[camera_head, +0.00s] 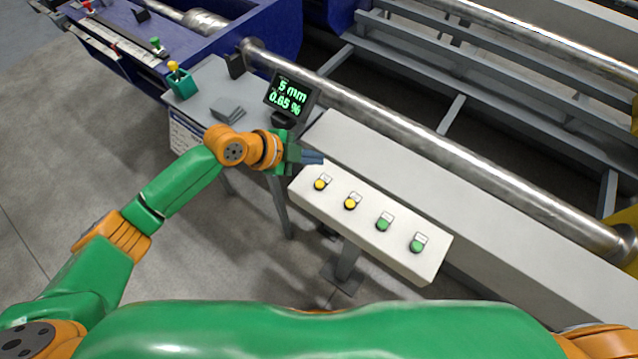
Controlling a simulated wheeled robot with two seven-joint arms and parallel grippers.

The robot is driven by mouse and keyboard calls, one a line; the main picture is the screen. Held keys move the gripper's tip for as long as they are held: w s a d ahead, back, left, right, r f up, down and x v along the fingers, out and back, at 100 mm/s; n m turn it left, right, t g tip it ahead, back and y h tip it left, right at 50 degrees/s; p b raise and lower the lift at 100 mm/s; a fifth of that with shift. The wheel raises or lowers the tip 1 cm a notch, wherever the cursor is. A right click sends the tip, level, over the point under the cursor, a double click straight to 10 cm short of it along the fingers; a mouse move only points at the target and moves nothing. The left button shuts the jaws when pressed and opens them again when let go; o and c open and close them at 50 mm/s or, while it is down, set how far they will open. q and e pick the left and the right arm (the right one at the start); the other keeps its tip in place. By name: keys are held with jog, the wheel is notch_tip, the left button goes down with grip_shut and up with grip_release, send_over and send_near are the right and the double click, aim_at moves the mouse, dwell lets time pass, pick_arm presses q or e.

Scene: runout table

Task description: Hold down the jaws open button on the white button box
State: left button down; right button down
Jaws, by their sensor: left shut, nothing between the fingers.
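The white button box (372,243) stands on a post in front of me, with a row of two yellow and two green buttons on its sloped top. The yellow buttons are the left one (320,184) and the one beside it (350,203). The green buttons are the third (382,225) and the far right one (416,246). Small labels sit above them, too small to read, so I cannot tell which is jaws open. My left gripper (318,158) is shut and empty, above and behind the leftmost yellow button, apparently not touching it. My right gripper is out of view.
A display (287,94) reading "5 mm 0.65 %" stands on a grey side table (208,88) at left. A long metal bar (430,140) runs behind the box along a pale ledge (440,190). Blue machinery (265,28) stands at the back left. Open floor lies at left.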

aim_at(315, 186)
pick_arm(q)
notch_tip(315, 186, down, 8)
jog(key=b, duration=0.5)
jog(key=shift+r+b, duration=0.25)
jog(key=shift+b, duration=0.15)
dwell(1.2)
jog(key=shift+f+b, duration=0.35)
jog(key=shift+f, duration=0.05)
jog(key=shift+f+b, duration=0.4)
jog(key=shift+f, duration=0.05)
dwell(4.7)
